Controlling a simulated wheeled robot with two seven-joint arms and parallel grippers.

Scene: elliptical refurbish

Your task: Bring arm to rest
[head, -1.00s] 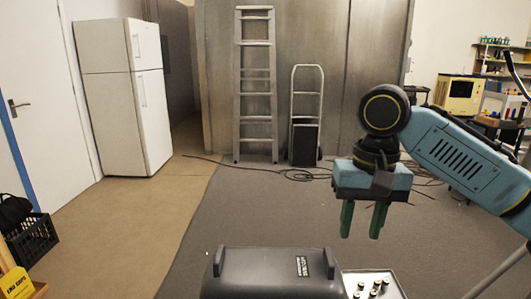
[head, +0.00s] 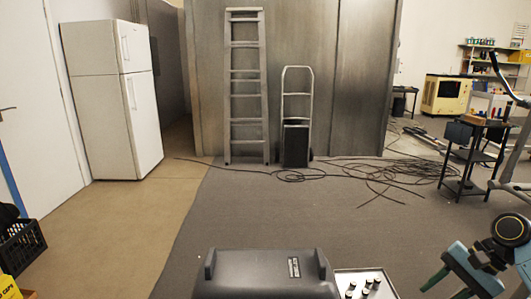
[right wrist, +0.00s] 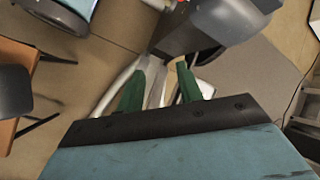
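My right gripper (head: 450,286) is at the lower right of the head view, with its blue body and green fingers partly cut off by the bottom edge. In the right wrist view its two green fingers (right wrist: 160,84) stand apart with nothing held between them. The gripper is low and close to my body, over the grey floor side. My left gripper is in neither view.
A white fridge (head: 112,100) stands at the left, with a ladder (head: 246,88) and a hand truck (head: 296,120) against the metal wall. Loose cables (head: 390,170) lie on the floor. A dark shelf stand (head: 470,160) is at the right. The middle floor (head: 270,210) is clear.

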